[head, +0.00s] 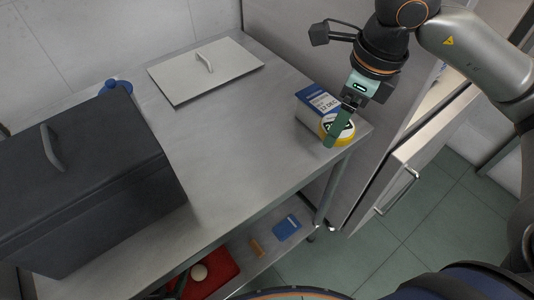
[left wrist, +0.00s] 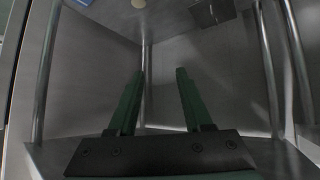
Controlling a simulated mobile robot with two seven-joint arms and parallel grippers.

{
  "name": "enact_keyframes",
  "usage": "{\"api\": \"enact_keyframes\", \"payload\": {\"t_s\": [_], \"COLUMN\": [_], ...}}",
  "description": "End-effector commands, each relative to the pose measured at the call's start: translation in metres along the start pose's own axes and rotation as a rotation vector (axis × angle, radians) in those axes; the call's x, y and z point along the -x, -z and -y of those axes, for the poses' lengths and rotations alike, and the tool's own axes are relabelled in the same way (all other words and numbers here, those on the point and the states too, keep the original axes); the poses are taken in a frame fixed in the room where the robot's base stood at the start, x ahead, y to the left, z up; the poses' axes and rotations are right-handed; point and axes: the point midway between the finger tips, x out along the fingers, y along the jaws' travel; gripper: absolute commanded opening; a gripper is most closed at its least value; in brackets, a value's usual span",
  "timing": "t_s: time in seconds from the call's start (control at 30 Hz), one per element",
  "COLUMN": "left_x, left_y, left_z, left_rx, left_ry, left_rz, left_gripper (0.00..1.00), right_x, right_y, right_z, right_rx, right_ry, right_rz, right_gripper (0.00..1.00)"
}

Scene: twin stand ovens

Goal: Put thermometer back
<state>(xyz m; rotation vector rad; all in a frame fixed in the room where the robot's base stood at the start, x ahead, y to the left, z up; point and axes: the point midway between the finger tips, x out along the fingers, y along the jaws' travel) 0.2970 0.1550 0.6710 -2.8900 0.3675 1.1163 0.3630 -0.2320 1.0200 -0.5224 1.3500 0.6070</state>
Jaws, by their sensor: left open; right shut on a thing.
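My right gripper (head: 331,141) is at the right end of the steel table in the head view. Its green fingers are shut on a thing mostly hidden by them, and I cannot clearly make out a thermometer. A round yellow-rimmed thing with a pale face and black marking (head: 347,137) is partly covered by these fingers. A white box with a blue date label (head: 317,98) is right behind it; whether the two are joined is unclear. My left gripper (left wrist: 160,72) is open and empty in the left wrist view, facing bare grey metal walls. It is outside the head view.
A dark lidded box (head: 95,165) fills the table's left side. A flat metal lid (head: 185,82) lies at the back. The table (head: 235,140) is clear between.

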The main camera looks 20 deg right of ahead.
Motion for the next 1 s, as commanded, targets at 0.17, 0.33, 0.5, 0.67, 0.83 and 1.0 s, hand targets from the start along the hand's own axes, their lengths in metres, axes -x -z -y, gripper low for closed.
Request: {"api": "enact_keyframes", "payload": {"t_s": [0.17,0.33,0.5,0.67,0.83,1.0], "left_x": [0.007,0.011,0.011,0.012,0.012,0.015], "left_y": [0.002,-0.006,-0.009,-0.008,-0.006,0.000], "left_z": [0.001,0.006,0.009,0.009,0.008,0.008], "left_rx": [0.002,0.004,0.005,0.005,0.005,0.005], "left_ry": [0.004,0.016,0.023,0.022,0.022,0.022], "left_rz": [-0.001,0.015,0.022,0.019,0.016,0.005], "left_gripper": [0.50,0.50,0.50,0.50,0.50,0.50], "right_x": [-0.023,-0.054,-0.085,-0.097,-0.110,-0.135], "right_y": [-0.039,-0.070,-0.087,-0.094,-0.101,-0.096], "right_z": [-0.017,-0.030,-0.037,-0.039,-0.043,-0.042], "right_rx": [0.009,0.006,0.005,0.004,0.005,0.002], "right_ry": [-0.006,-0.006,-0.004,-0.003,-0.004,-0.003], "right_rz": [-0.001,-0.004,-0.002,0.000,-0.001,-0.003], "right_gripper": [0.12,0.12,0.12,0.12,0.12,0.12]}}
